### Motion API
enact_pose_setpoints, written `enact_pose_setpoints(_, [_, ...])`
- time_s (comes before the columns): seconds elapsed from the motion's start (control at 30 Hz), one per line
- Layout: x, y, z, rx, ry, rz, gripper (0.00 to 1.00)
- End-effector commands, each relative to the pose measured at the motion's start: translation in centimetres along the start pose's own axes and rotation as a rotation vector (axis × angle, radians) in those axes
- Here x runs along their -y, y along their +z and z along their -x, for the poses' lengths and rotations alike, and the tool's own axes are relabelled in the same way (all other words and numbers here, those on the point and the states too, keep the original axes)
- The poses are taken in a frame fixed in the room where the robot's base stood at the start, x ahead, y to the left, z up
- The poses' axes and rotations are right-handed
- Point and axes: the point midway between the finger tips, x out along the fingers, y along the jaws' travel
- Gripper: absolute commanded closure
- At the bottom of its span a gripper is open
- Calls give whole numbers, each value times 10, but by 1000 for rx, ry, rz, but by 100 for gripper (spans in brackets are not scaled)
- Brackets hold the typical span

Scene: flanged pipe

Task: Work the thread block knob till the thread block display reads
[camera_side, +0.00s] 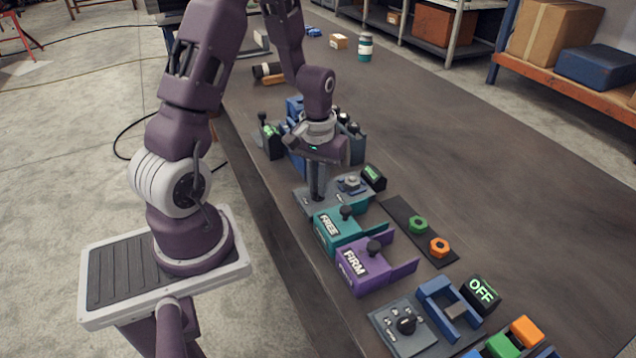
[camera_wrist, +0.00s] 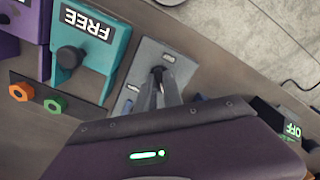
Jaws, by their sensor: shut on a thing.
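A grey block (camera_side: 310,200) stands below my gripper and carries a nut-like fitting (camera_side: 351,182) on its right part. I take it to be the thread block; no name on it is readable. My gripper (camera_side: 317,196) points down, shut on a small dark knob (camera_wrist: 158,71) on the grey plate (camera_wrist: 150,52); the fingers largely cover the knob. A black display (camera_side: 374,176) sits beside the block, its text too small to read in the side view.
A teal FREE block (camera_side: 350,231) and a purple FIRM block (camera_side: 378,270) stand close by. A dark strip holds a green nut (camera_side: 418,225) and an orange nut (camera_side: 439,247). Another knob panel (camera_side: 407,325) has an OFF display (camera_side: 482,291).

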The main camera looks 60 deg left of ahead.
Motion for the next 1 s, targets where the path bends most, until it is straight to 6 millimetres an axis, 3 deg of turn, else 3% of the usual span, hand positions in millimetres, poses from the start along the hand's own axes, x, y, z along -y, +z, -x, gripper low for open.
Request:
enact_pose_setpoints(0.2, [0,1,0,3,0,-1,100])
enact_pose_setpoints(0.23, [0,1,0,3,0,0,85])
enact_pose_setpoints(0.33, [0,1,0,2,0,0,67])
enact_pose_setpoints(0.67, [0,0,4,-2,0,1,67])
enact_pose_setpoints(1.0, [0,0,65,-2,0,2,67])
